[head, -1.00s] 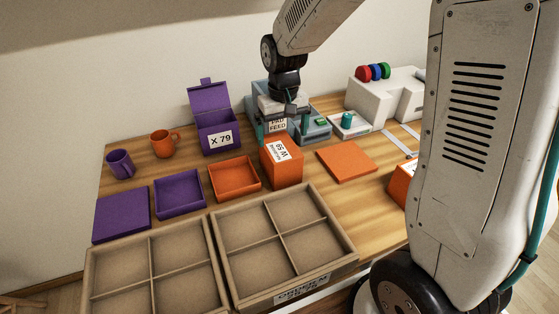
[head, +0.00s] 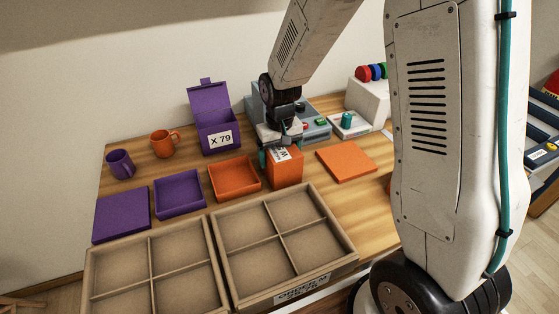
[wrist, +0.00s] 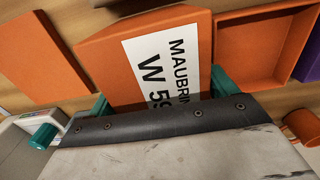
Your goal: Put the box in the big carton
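The closed orange box (head: 287,174) with a white label reading "W 59" stands upright on the table, behind the right-hand carton. It also fills the middle of the wrist view (wrist: 122,58). My gripper (head: 282,152) is over the box top, with its teal fingers on opposite sides of the box. In the wrist view my gripper (wrist: 160,95) looks open around it; contact is not clear. The right-hand cardboard carton (head: 344,250) has an "ORDER" label and four empty compartments. A similar carton (head: 90,265) stands to its left, also empty.
An orange tray (head: 234,180) is left of the box and a flat orange panel (head: 346,163) right of it. Purple tray (head: 179,194), purple panel (head: 121,214), open purple box (head: 215,125) and two mugs (head: 120,163) (head: 161,144) are left. A grey machine (head: 316,129) stands behind.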

